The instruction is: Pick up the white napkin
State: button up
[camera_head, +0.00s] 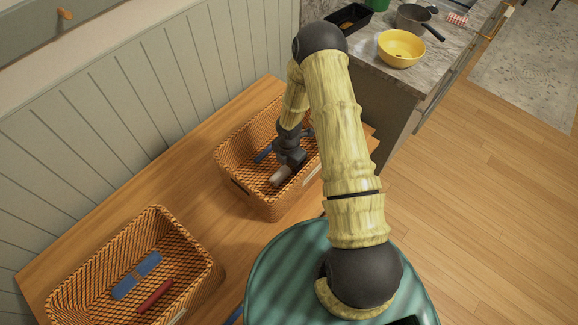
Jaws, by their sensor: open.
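A small pale, whitish roll (279,177), which looks like the white napkin, lies inside the far rattan basket (262,200). My gripper (287,168) reaches down into this basket, right by the pale roll. Its jaws are open. The fingertips are small and dark here, so I cannot tell whether they touch the roll or straddle it. A blue item (264,154) lies in the same basket, to the left of my gripper. My arm hides part of the basket's right side.
A nearer rattan basket (97,264) at lower left holds a blue item (137,276) and a red item (155,296). Both baskets stand on a wooden table (215,222) along a panelled wall. A counter at upper right holds a yellow bowl (401,48) and a grey pot (413,18).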

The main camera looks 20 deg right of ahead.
aim_at(289, 165)
jog(key=c, duration=1.1)
jog(key=shift+o, duration=0.2)
jog(key=shift+r, duration=0.1)
notch_tip(289, 165, up, 10)
jog(key=b, duration=0.2)
jog(key=shift+s, duration=0.15)
